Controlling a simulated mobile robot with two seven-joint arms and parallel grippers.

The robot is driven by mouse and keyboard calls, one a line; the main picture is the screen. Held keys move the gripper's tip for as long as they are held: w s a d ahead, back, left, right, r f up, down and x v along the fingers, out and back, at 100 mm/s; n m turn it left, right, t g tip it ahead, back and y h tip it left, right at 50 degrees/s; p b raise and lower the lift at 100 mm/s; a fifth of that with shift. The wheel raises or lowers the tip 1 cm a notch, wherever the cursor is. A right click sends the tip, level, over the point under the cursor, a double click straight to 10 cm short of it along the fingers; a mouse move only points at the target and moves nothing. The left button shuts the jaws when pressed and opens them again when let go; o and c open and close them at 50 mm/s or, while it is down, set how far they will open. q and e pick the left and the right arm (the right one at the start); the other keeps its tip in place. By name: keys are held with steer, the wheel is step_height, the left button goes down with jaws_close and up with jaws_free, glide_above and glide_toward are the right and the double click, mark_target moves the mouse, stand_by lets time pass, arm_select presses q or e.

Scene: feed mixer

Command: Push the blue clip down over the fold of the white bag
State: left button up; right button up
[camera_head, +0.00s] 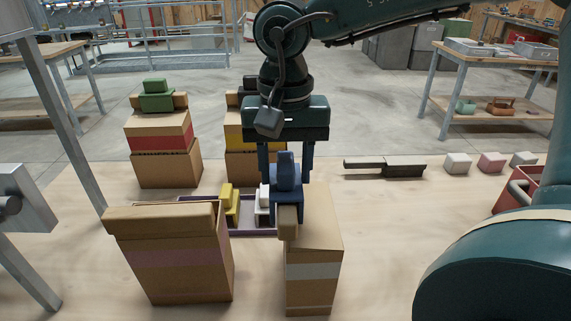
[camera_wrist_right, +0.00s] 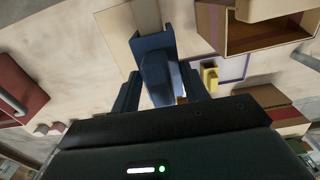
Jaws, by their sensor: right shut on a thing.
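The white bag is the brown paper bag with a white band (camera_head: 313,270), upright at the front centre of the table. Its folded top (camera_head: 289,222) lies toward the left side of the bag and also shows in the right wrist view (camera_wrist_right: 145,16). My right gripper (camera_head: 287,180) points down above the fold, shut on the blue clip (camera_head: 286,172). In the right wrist view the clip (camera_wrist_right: 155,70) sits between the two fingers. The clip's lower part is at the fold, with the fold's end showing below it; how far it straddles is unclear. My left gripper is not in view.
A pink-banded bag (camera_head: 180,258) stands close on the left. Behind are a red-banded bag (camera_head: 160,137) with a green clip (camera_head: 156,97) and a yellow-banded bag (camera_head: 238,137). A purple tray (camera_head: 250,230) holds yellow and white clips.

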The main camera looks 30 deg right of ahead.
steer(key=o, duration=1)
steer(key=shift+o, duration=0.2)
steer(key=shift+r, duration=0.2)
steer(key=shift+r+p, duration=2.6)
steer(key=shift+r, duration=0.75)
